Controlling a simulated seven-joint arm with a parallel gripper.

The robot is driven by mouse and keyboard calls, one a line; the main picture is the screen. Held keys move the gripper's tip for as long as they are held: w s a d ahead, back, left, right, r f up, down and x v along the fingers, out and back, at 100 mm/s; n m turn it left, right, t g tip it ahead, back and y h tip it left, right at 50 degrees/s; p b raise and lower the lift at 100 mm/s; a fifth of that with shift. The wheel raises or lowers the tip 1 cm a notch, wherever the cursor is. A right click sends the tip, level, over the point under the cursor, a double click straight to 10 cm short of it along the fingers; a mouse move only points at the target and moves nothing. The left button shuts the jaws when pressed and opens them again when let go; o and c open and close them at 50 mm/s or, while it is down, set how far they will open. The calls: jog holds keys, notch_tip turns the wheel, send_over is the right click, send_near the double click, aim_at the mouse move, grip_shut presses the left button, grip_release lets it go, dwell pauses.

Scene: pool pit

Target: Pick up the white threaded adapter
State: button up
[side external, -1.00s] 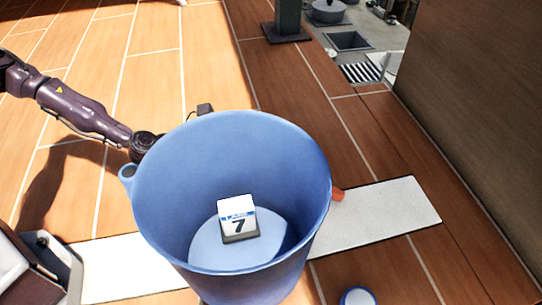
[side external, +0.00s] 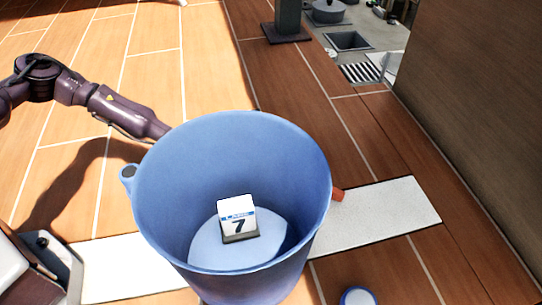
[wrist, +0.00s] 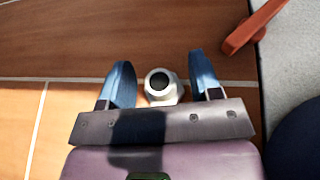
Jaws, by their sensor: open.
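The white threaded adapter (wrist: 161,86) stands on the brown tiled floor in the wrist view, a pale ring with a dark round opening. My gripper (wrist: 162,78) is open, with one blue finger to the left of the adapter and the other to its right. The adapter appears between the fingers, with a visible gap on each side. In the side view the bucket hides both my gripper and the adapter.
A large blue bucket (side external: 165,190) stands close by, holding a white block marked 7 (side external: 238,217). An orange-red piece (wrist: 250,27) lies near the gripper at upper right, beside a pale strip (wrist: 285,60). A round white, blue-rimmed item (side external: 358,297) is at the bottom.

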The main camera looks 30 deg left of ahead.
jog(key=c, duration=1)
notch_tip(320, 180, up, 10)
jog(key=shift+r, duration=0.1)
